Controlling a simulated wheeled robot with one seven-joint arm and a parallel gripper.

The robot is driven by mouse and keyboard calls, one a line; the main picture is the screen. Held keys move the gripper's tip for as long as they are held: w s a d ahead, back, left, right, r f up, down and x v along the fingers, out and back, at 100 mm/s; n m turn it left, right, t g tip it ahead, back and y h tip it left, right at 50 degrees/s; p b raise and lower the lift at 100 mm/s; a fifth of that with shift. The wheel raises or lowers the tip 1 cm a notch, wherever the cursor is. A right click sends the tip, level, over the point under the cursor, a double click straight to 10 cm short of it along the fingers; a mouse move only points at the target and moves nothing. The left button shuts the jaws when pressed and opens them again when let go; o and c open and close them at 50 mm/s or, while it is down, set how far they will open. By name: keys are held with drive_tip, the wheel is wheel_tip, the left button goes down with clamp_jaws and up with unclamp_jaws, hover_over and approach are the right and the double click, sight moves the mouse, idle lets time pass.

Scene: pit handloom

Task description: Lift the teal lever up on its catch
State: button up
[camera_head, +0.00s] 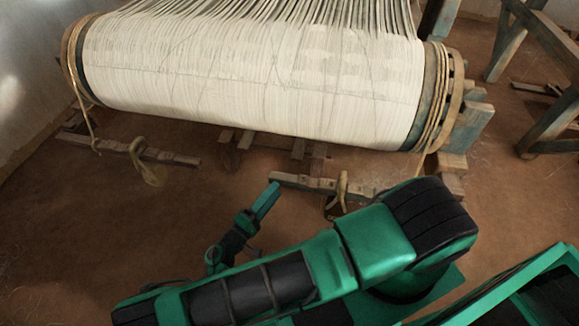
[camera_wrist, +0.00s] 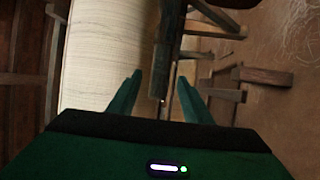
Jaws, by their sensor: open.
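I cannot pick out the teal lever for certain in either view. In the wrist view, a narrow dark bar (camera_wrist: 163,60) stands upright between the fingers of my gripper (camera_wrist: 158,78), beyond the fingertips; its colour is too dark to tell whether it is the lever. The fingers are apart, with nothing gripped between them. In the head view my gripper (camera_head: 270,192) is low in front of the loom, its fingers seen edge-on. No catch can be made out.
A large roll of pale warp (camera_head: 250,80) spans the back, with a wooden toothed wheel (camera_head: 452,95) at its right end. Low wooden rails (camera_head: 315,184) lie on the brown floor below. A wooden frame (camera_head: 545,125) stands at right. Floor at left front is clear.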

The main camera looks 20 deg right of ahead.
drive_tip(key=x, duration=1)
drive_tip(key=shift+w+t, duration=0.3)
drive_tip(key=shift+w, duration=0.2)
drive_tip(key=shift+d, duration=0.15)
clamp_jaws()
